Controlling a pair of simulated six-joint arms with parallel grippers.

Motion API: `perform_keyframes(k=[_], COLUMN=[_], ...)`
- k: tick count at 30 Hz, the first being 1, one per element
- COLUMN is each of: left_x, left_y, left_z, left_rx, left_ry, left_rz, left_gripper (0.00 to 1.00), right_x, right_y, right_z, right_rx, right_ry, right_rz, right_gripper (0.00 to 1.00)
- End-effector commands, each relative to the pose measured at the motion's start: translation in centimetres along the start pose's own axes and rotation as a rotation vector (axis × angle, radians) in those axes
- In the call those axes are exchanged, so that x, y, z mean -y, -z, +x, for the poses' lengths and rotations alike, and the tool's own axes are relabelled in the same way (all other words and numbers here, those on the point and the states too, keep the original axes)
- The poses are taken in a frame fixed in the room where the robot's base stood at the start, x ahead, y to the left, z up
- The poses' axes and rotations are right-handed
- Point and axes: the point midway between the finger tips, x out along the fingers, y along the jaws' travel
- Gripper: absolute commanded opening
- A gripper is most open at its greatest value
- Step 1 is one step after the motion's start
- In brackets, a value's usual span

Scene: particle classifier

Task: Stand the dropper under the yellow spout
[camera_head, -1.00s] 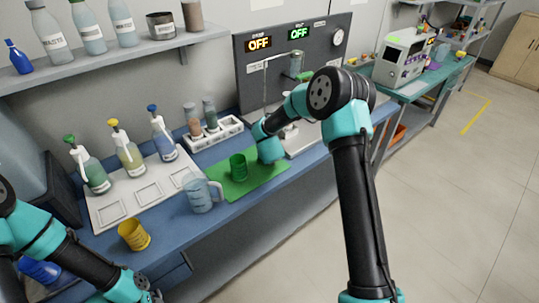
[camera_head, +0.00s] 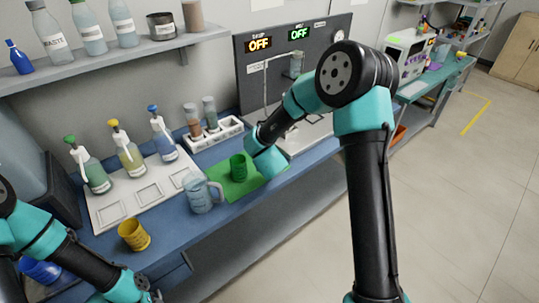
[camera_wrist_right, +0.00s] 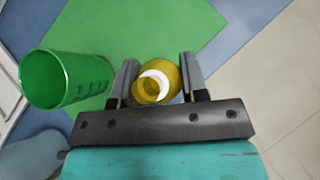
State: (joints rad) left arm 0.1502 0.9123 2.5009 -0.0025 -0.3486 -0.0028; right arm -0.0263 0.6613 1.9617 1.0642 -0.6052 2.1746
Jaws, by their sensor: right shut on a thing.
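The yellow spout (camera_head: 113,125) tops a bottle (camera_head: 129,157) in the middle of the white tray (camera_head: 103,210), between the green-topped and blue-topped bottles. A square outline (camera_head: 148,192) lies on the tray in front of it. In the right wrist view, my right gripper (camera_wrist_right: 158,72) is shut on a round yellow thing with a white ring, which I take to be the dropper (camera_wrist_right: 172,75). It is over or near the green mat (camera_wrist_right: 135,25). In the head view my right wrist hides it. My left gripper (camera_head: 148,294) is low at the left, its jaws unclear.
A green cup (camera_head: 239,167) stands on the mat, close left of my right gripper in the wrist view (camera_wrist_right: 66,80). A clear measuring jug (camera_head: 201,192) stands between mat and tray. A yellow cup (camera_head: 133,234) is near the front edge. A tube rack (camera_head: 214,133) stands behind.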

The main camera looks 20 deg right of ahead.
Motion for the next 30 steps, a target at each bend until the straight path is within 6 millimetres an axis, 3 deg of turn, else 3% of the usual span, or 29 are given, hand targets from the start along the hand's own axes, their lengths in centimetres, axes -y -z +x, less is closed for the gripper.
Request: perform_keyframes(k=[3,10,30], left_x=[0.0,0.0,0.0], left_y=[0.0,0.0,0.0], left_z=[0.0,0.0,0.0], left_rx=[0.000,0.000,0.000], left_ry=[0.000,0.000,0.000], left_rz=[0.000,0.000,0.000], left_gripper=[0.43,0.43,0.43], right_x=[-0.2,-0.3,-0.4], right_y=[1.6,3.4,3.5], right_z=[-2.0,-4.1,-4.5], right_rx=[0.000,-0.001,0.001], right_ry=[-0.002,-0.001,0.000], right_rz=[-0.003,0.000,0.000], right_gripper=[0.15,0.15,0.15])
